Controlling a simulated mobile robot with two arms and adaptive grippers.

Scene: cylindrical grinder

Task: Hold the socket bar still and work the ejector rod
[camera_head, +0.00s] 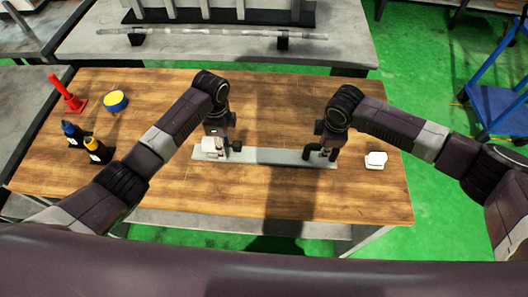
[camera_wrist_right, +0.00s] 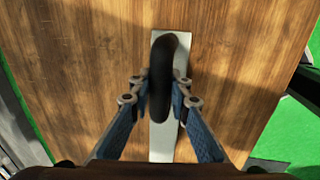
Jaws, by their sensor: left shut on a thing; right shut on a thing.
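The socket bar (camera_head: 270,157) is a long, flat grey bar lying on the wooden table, with a pale block at its left end. It also shows in the right wrist view (camera_wrist_right: 161,146). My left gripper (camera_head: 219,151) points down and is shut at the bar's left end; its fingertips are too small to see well. My right gripper (camera_head: 325,152) is shut over the bar's right end. In the right wrist view its fingers (camera_wrist_right: 160,90) close from both sides on a black, curved piece, apparently the ejector rod's handle (camera_wrist_right: 165,50), above the bar. The rest of the rod is hidden.
A small white block (camera_head: 376,160) lies to the right of the bar. A red stand (camera_head: 68,94), a yellow-and-blue round item (camera_head: 115,101) and two bottles (camera_head: 97,151) stand at the table's left. The front of the table (camera_head: 280,198) is clear.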

